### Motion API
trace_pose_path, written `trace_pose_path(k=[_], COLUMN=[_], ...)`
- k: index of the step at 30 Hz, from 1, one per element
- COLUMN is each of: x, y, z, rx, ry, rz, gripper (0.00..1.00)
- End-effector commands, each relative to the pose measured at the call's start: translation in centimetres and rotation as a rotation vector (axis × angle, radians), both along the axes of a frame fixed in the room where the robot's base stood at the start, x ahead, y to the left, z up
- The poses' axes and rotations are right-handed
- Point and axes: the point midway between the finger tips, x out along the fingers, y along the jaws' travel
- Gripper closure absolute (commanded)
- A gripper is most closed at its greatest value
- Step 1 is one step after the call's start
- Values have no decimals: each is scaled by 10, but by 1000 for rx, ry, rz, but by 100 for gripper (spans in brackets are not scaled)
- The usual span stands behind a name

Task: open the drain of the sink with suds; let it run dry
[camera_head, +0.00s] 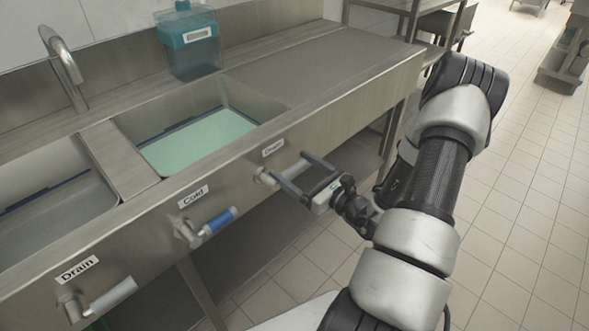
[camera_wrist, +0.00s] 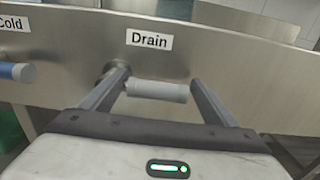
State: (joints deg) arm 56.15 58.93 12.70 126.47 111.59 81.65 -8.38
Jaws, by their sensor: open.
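The right sink basin (camera_head: 262,103) holds pale green liquid (camera_head: 200,140); I cannot make out foam on it. The drain lever (camera_wrist: 157,91) under the right "Drain" label (camera_wrist: 149,39) is a grey bar, lying about level and pointing right from its pivot. My gripper (camera_wrist: 159,78) is open, with one finger on each side of this lever, the left one close to the pivot. In the head view my gripper (camera_head: 284,168) is at the counter front by the right label, and its fingers partly hide the lever.
The left basin (camera_head: 55,205) has its own drain lever (camera_head: 112,297). A blue-handled cold tap lever (camera_head: 215,223) sits between the two drain levers. A teal container (camera_head: 190,45) and a faucet (camera_head: 65,65) stand at the back. The tiled floor at right is open.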

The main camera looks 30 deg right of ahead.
Motion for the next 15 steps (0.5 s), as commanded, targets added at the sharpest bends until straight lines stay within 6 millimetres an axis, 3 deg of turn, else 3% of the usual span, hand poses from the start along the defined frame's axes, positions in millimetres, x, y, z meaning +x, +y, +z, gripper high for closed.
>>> trace_pose_path(k=[8, 15], x=[2, 2], y=[1, 1], z=[0, 0], rx=[0, 0], ry=[1, 1], rz=[0, 0], gripper=[19, 56])
